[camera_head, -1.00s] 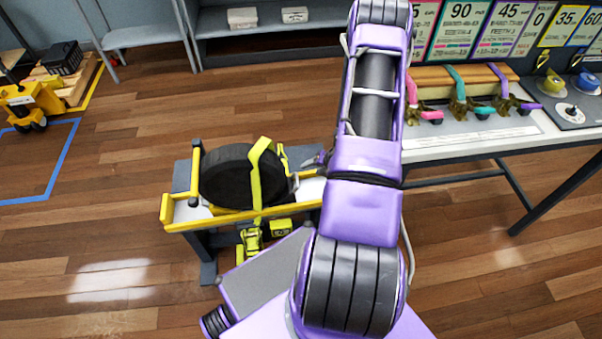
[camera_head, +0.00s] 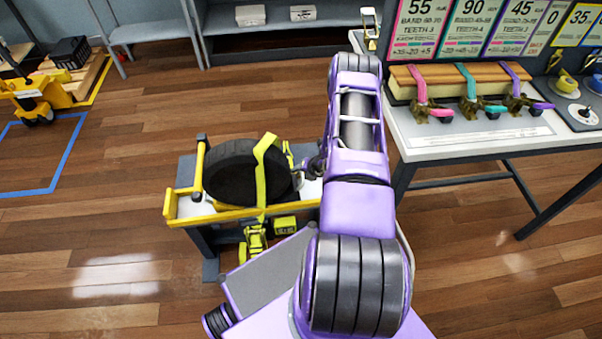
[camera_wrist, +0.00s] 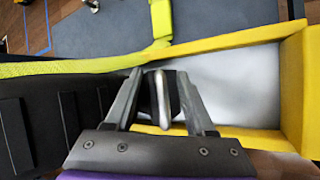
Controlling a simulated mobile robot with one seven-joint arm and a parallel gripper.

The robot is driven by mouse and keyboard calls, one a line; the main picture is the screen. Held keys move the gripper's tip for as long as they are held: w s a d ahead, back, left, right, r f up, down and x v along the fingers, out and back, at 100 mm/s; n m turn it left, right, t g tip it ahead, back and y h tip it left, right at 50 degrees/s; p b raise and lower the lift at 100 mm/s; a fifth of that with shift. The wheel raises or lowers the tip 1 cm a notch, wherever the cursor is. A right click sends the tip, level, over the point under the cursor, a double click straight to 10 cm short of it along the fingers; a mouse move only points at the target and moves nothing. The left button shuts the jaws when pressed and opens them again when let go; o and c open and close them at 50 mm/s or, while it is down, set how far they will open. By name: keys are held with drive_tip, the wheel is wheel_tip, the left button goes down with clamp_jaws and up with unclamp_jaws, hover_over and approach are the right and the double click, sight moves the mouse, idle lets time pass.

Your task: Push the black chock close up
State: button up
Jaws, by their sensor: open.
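A black ribbed wheel (camera_head: 240,172) stands on a low bench with yellow edge rails (camera_head: 185,208); a yellow-green strap (camera_head: 262,165) crosses it. In the wrist view the wheel (camera_wrist: 45,125) is at the left, with the strap (camera_wrist: 75,66) above it. My gripper (camera_wrist: 160,90) is open, pointing down just right of the wheel. A dark piece with a pale upright bar (camera_wrist: 160,97), apparently the black chock, shows between its fingers; contact cannot be told. In the head view my gripper (camera_head: 312,172) is partly hidden by my arm, and the chock is not clear.
A white bench surface (camera_wrist: 232,85) lies clear right of the gripper, bounded by a yellow rail (camera_wrist: 225,42) and end wall. A yellow ratchet (camera_head: 255,240) hangs at the bench front. A table (camera_head: 470,135) with colored straps stands at the right. Open floor lies left.

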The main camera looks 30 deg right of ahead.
clamp_jaws()
idle(0.3)
drive_tip(key=shift+s, duration=0.15)
idle(1.0)
